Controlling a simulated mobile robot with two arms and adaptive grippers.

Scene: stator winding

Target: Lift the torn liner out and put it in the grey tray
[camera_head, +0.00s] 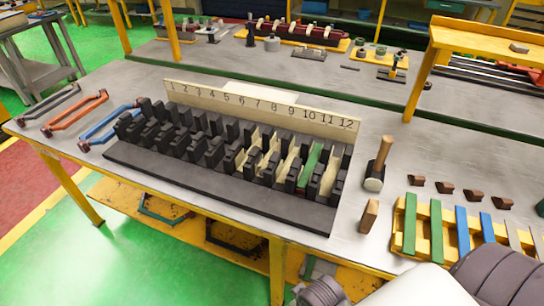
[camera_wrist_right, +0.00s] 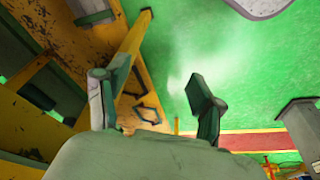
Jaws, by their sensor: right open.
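The black slotted stator block (camera_head: 215,185) lies on the metal bench, with a cream board (camera_head: 260,108) numbered 1 to 12 behind it. Cream liners (camera_head: 289,163) line several slots toward its right end, and a green strip (camera_head: 311,166) lies in one slot near number 11. I cannot tell which liner is torn. I cannot make out a grey tray in either view. My right gripper (camera_wrist_right: 148,86) is open and empty in the right wrist view, with green floor and a yellow bench frame beyond it. My left gripper is in neither view.
A mallet (camera_head: 378,165) and a wooden block (camera_head: 369,215) stand right of the stator block. A yellow rack (camera_head: 436,235) holds green and blue strips, with several brown pieces (camera_head: 445,188) behind it. Red, blue and grey handled frames (camera_head: 75,113) lie at the left.

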